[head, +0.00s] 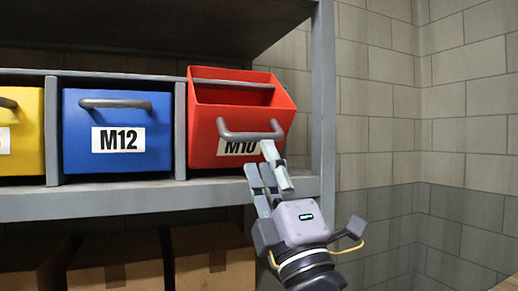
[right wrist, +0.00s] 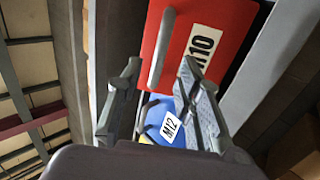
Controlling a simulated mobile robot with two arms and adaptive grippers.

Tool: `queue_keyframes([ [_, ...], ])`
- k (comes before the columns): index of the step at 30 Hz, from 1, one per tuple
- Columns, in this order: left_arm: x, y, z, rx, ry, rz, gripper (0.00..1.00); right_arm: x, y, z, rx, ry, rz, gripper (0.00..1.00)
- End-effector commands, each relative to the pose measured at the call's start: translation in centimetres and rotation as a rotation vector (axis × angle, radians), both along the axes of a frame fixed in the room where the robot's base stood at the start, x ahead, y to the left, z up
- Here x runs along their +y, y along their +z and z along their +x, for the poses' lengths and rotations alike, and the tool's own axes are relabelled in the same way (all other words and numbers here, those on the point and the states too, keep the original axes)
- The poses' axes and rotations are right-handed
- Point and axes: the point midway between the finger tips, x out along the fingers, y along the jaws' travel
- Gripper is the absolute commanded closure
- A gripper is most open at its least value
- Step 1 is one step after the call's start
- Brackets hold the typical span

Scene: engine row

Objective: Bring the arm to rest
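My right gripper (head: 262,160) is in front of the red M10 bin (head: 205,148) on the shelf, close below the right part of its grey handle (head: 240,135). A fingertip covers part of the M10 label. In the right wrist view the fingers of my right gripper (right wrist: 160,70) stand apart, with nothing held between them. The red bin's handle (right wrist: 162,45) shows beyond the gap; I cannot tell whether a finger touches it. The red bin is tilted forward, with its open top showing. My left gripper is not in view.
The blue M12 bin (head: 118,107) and a yellow bin (head: 28,130) sit left of the red one. Cardboard boxes (head: 115,275) stand on the level below. A grey shelf post (head: 323,100) is just right of the red bin. Space before the block wall (head: 380,110) looks clear.

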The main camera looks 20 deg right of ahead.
Motion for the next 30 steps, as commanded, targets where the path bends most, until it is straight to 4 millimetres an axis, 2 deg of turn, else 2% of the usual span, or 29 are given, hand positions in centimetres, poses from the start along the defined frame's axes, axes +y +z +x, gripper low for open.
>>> queue_keyframes([
  [6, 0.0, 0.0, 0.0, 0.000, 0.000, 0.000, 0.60, 0.0, -0.8, -0.8, 0.000, 0.000, 0.000, 0.67],
  [17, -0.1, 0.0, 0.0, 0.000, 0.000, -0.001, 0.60, 0.0, -0.7, -0.8, 0.000, 0.000, 0.000, 0.67],
  [20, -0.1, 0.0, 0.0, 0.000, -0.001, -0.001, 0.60, -0.1, -1.7, -0.3, 0.028, 0.010, 0.016, 0.67],
  [23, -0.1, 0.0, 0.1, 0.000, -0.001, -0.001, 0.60, -0.5, -4.9, 1.4, 0.125, 0.039, 0.076, 0.67],
  [25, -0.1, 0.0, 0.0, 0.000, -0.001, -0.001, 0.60, -0.9, -8.9, 3.0, 0.236, 0.071, 0.148, 0.67],
  [29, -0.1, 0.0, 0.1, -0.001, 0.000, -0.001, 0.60, -1.8, -18.5, 5.3, 0.488, 0.120, 0.333, 0.67],
  [30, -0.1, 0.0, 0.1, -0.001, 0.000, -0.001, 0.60, -2.0, -21.6, 5.5, 0.565, 0.129, 0.393, 0.67],
])
